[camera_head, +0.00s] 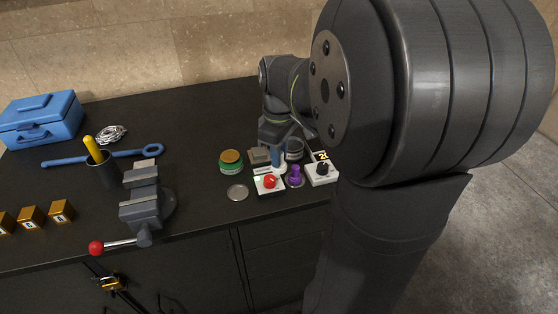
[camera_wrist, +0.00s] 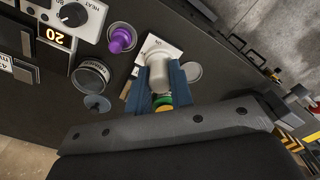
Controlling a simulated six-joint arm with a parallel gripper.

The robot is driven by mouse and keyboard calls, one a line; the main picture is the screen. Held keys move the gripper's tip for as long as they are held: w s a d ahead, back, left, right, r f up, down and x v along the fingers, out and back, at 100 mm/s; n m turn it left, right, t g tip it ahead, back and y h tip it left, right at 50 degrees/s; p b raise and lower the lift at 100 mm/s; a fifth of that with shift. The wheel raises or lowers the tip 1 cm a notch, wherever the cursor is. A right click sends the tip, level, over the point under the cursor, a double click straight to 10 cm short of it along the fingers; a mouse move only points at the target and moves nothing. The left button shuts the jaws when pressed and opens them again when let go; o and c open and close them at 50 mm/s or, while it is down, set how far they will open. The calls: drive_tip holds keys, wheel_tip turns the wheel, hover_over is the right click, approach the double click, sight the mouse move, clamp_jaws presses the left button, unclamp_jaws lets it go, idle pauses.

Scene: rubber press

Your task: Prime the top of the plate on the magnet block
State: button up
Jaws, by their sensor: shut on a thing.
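My gripper (camera_wrist: 163,85) is shut on a pale, whitish-grey cylindrical thing (camera_wrist: 158,62), perhaps a bottle or applicator. In the head view my gripper (camera_head: 277,139) hangs over the cluster at the table's right side, and the held thing (camera_head: 278,160) points down behind a white box. A small grey block (camera_head: 258,156) sits just left of the held thing, which may be the magnet block. It is mostly hidden in the wrist view, and I cannot make out a plate on it. A green can with a gold lid (camera_head: 230,160) stands to the left.
A dark can (camera_wrist: 92,76) and a flat disc (camera_head: 237,192) are close by. A grey vise (camera_head: 145,199) stands left.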

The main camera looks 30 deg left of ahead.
drive_tip(key=w+a, duration=0.2)
drive_tip(key=w, duration=0.7)
drive_tip(key=w+a, duration=0.3)
drive_tip(key=w, duration=0.5)
drive_tip(key=shift+w+d+f, duration=0.1)
drive_tip(key=shift+w+f, duration=0.1)
drive_tip(key=shift+f, duration=1.5)
drive_tip(key=shift+w+d+f, duration=0.1)
drive_tip(key=shift+w+f, duration=0.05)
drive_tip(key=shift+f, duration=1.55)
drive_tip(key=shift+f, duration=0.5)
drive_tip(key=shift+f, duration=0.1)
wheel_tip(320, 180, up, 7)
